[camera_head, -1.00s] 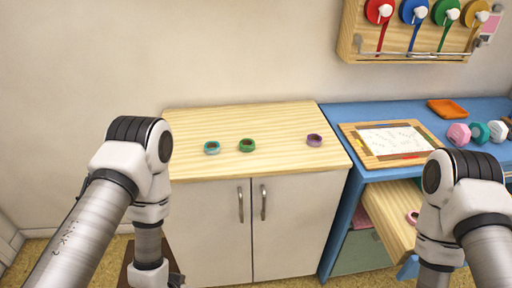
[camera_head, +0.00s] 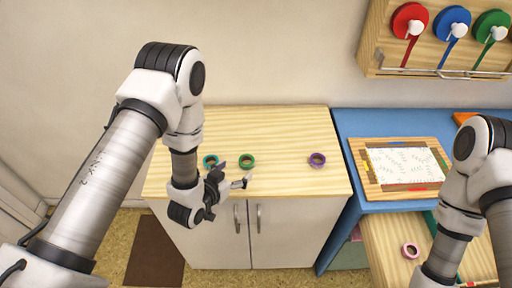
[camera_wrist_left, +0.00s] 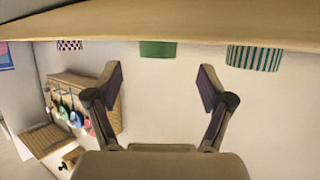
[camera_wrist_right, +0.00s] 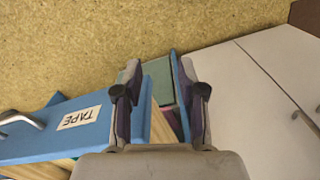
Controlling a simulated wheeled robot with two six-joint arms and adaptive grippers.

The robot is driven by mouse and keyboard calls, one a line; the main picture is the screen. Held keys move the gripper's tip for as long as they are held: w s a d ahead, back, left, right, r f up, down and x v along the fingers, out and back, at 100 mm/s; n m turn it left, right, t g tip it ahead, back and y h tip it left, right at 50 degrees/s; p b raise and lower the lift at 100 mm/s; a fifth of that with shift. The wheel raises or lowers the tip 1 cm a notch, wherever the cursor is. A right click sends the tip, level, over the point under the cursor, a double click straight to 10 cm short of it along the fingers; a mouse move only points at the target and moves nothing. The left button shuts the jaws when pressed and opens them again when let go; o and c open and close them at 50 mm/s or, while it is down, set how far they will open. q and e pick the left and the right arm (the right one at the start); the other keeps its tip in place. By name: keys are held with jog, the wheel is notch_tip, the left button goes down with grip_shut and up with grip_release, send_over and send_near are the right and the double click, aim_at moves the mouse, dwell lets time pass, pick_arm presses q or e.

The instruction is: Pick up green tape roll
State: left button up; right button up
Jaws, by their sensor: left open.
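The green tape roll (camera_head: 247,161) lies flat on the wooden cabinet top, between a teal roll and a purple one. My left gripper (camera_head: 236,174) is open and empty at the front of the cabinet top, just in front of the green roll. In the left wrist view, which is upside down, the green roll (camera_wrist_left: 157,48) is centred beyond the open fingertips and apart from them. My right gripper (camera_wrist_right: 158,70) is open and empty in its wrist view, above a blue drawer unit; its fingers are hidden in the head view.
The teal striped roll (camera_head: 210,161) lies close left of the green one, partly beside my left arm. The purple roll (camera_head: 317,160) is farther right. The wooden cabinet top (camera_head: 285,125) is otherwise clear. A blue table (camera_head: 352,122) adjoins on the right, with an open drawer holding a pink roll (camera_head: 410,250).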

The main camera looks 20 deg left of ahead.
aim_at(243, 165)
pick_arm(q)
jog(key=shift+d+b, duration=0.1)
jog(key=shift+b, duration=0.3)
jog(key=shift+w+d+f+b, duration=0.2)
jog(key=shift+w+b, duration=0.15)
jog(key=shift+w, duration=0.1)
jog(key=b+x, duration=0.1)
jog(key=x, duration=0.2)
jog(key=shift+w+f, duration=0.15)
jog(key=shift+w, duration=0.35)
jog(key=shift+s, duration=0.3)
jog(key=shift+c, duration=1)
jog(key=shift+r, duration=0.25)
jog(key=c, duration=0.6)
jog(key=shift+f, duration=0.1)
jog(key=shift+c, duration=0.7)
pick_arm(e)
jog(key=shift+s+a+f, duration=0.15)
jog(key=shift+s+f, duration=0.85)
